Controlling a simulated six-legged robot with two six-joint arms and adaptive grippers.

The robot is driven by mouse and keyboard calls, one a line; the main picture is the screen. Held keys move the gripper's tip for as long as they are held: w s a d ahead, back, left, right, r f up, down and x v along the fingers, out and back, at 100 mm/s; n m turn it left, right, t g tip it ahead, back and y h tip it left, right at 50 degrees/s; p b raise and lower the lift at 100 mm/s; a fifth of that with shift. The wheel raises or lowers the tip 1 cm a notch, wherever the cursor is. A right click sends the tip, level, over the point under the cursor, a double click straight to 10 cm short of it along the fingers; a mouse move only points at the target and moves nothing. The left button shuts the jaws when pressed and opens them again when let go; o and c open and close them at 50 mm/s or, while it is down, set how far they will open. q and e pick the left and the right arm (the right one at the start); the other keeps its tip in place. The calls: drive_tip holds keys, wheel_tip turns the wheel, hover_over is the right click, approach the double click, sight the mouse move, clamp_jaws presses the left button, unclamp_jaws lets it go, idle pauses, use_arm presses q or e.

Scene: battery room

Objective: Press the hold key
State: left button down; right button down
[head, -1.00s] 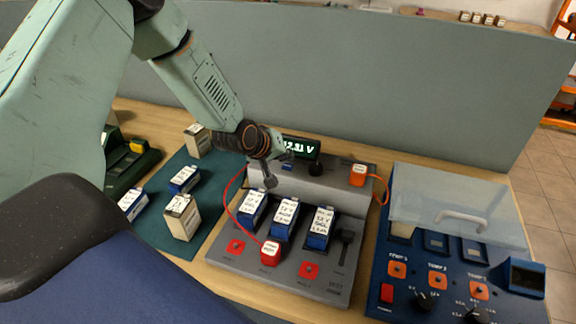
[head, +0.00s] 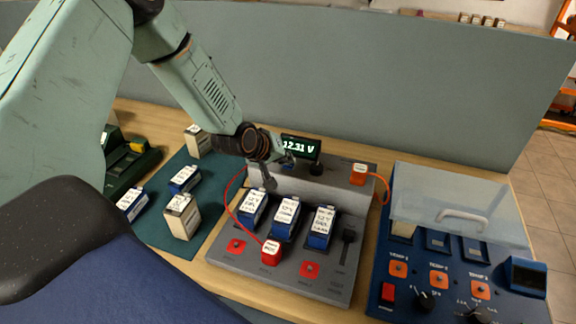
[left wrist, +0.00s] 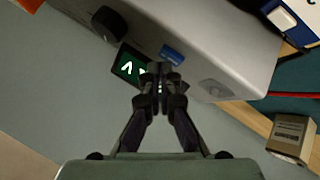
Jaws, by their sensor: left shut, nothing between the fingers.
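The grey battery tester (head: 340,188) stands on the bench. Its display (head: 300,147) is lit and reads 12.31 V. A small blue key (left wrist: 172,55) lies beside the display in the left wrist view; no label is readable on it. In the head view the key (head: 289,164) is partly hidden by my left gripper (head: 284,158). The left gripper is shut and empty, at the tester's raised back part. In the left wrist view its fingertips (left wrist: 160,73) overlap the display's edge, close beside the key. Contact cannot be told. My right gripper is not in view.
Three blue batteries (head: 286,218) sit in the tester, with a red clamp (head: 271,252) in front and an orange one (head: 359,174) at the right. A covered blue unit (head: 380,270) stands to the right. More batteries lie on the green mat (head: 207,215).

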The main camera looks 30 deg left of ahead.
sight(286, 167)
use_arm(q)
drive_tip(key=shift+w+f, duration=0.15)
drive_tip(key=shift+f, duration=0.2)
drive_tip(key=shift+f+b, duration=0.1)
drive_tip(key=shift+b, duration=0.3)
idle(0.3)
drive_tip(key=shift+r+p, duration=0.65)
drive_tip(key=shift+r, duration=0.2)
drive_tip(key=shift+r, duration=0.1)
wheel_tip(286, 167, up, 5)
drive_tip(key=p, duration=0.4)
